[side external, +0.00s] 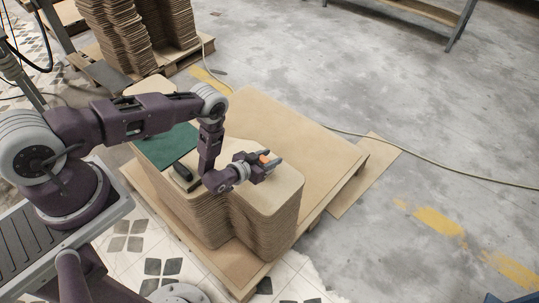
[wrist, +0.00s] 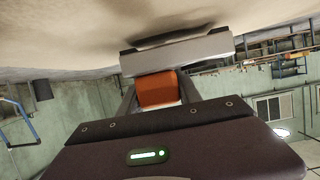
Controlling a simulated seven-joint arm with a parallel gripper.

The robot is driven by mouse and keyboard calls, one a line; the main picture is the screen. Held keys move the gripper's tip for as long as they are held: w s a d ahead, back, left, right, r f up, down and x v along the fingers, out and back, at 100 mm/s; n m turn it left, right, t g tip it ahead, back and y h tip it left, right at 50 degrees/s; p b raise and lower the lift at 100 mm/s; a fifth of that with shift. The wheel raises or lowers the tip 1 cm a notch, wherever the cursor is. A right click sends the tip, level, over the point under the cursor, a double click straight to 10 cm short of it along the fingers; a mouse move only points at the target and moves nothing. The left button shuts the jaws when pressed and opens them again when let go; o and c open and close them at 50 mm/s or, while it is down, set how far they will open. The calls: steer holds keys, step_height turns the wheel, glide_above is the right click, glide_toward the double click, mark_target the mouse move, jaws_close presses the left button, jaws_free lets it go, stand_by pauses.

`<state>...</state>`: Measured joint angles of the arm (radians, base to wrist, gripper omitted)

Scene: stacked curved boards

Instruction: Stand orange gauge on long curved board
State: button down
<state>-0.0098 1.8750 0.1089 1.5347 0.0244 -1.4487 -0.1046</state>
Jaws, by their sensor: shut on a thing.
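The orange gauge (side external: 265,158) is a small orange block held between the fingers of my gripper (side external: 270,164). It also shows in the wrist view (wrist: 158,90), between the grey fingers. My gripper lies nearly level, low over the top curved board (side external: 277,192) of a stack of tan boards. In the wrist view the board's pale surface (wrist: 60,35) fills the top of the picture, close to the fingers. A dark shadow lies on it by the fingertips. I cannot tell whether the gauge touches the board. The fingers hide part of the gauge.
A green mat (side external: 166,147) and a black object (side external: 182,171) lie on the stack to the left. The stacks stand on a pallet with a bare brown sheet (side external: 300,135) to the right. More stacked boards (side external: 125,35) stand at the back left. A cable crosses the floor.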

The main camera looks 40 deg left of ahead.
steer(key=shift+f, duration=0.5)
stand_by(0.4)
steer(key=c, duration=0.7)
jaws_free()
steer(key=shift+c, duration=0.2)
steer(key=v, duration=0.7)
steer(key=shift+r, duration=0.1)
